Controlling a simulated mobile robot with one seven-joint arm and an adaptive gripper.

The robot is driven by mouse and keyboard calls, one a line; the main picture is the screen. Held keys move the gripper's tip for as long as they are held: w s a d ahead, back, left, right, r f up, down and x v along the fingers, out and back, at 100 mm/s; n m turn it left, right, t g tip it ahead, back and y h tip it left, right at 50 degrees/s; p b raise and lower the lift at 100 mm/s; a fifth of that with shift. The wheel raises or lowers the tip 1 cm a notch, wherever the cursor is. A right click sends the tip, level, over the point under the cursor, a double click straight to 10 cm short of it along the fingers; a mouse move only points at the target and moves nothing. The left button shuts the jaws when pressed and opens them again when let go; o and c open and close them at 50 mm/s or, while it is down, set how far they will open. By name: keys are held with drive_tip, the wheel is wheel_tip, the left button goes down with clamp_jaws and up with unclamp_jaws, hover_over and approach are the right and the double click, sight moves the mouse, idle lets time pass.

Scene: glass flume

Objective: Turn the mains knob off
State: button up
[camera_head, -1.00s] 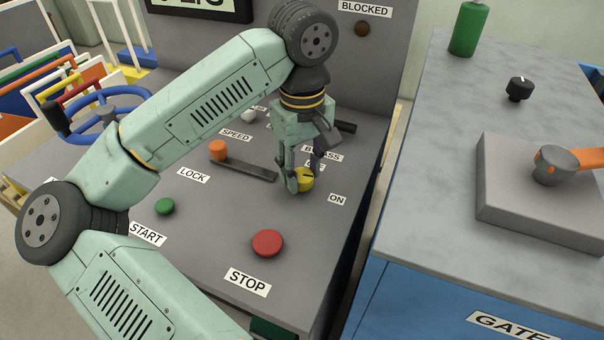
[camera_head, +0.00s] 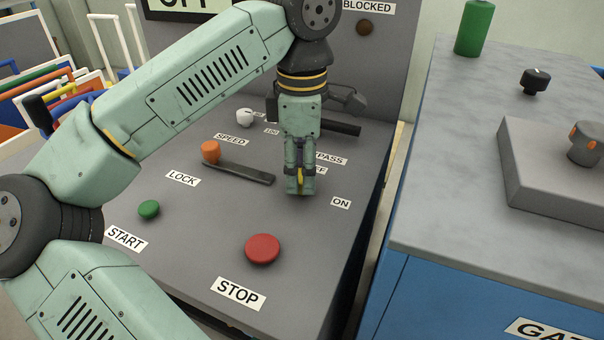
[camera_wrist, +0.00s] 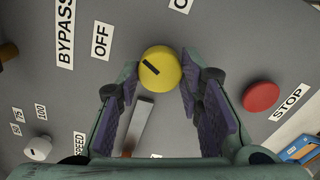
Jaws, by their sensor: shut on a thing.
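A round yellow knob with a black pointer mark (camera_wrist: 165,60) sits on the grey sloping panel, between the labels OFF and ON; no label saying mains can be read. In the wrist view its mark slants toward the OFF label (camera_wrist: 101,41). My gripper (camera_head: 298,188) points down at the panel, its fingers shut on the yellow knob, one on each side. In the head view the fingers hide nearly all of the knob, with only a bit of yellow showing. The ON label (camera_head: 341,203) lies to the right of the fingers.
A red STOP button (camera_head: 262,249) and a green START button (camera_head: 149,209) stand up nearer the front. An orange-ended lever (camera_head: 210,152) lies left of my gripper, a white knob (camera_head: 244,117) behind it. A cabinet with a black knob (camera_head: 535,80) stands to the right.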

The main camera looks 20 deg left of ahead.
drive_tip(key=n+b, duration=0.1)
drive_tip(key=n, duration=0.4)
idle(0.6)
drive_tip(key=o, duration=1.2)
drive_tip(key=shift+c, duration=0.2)
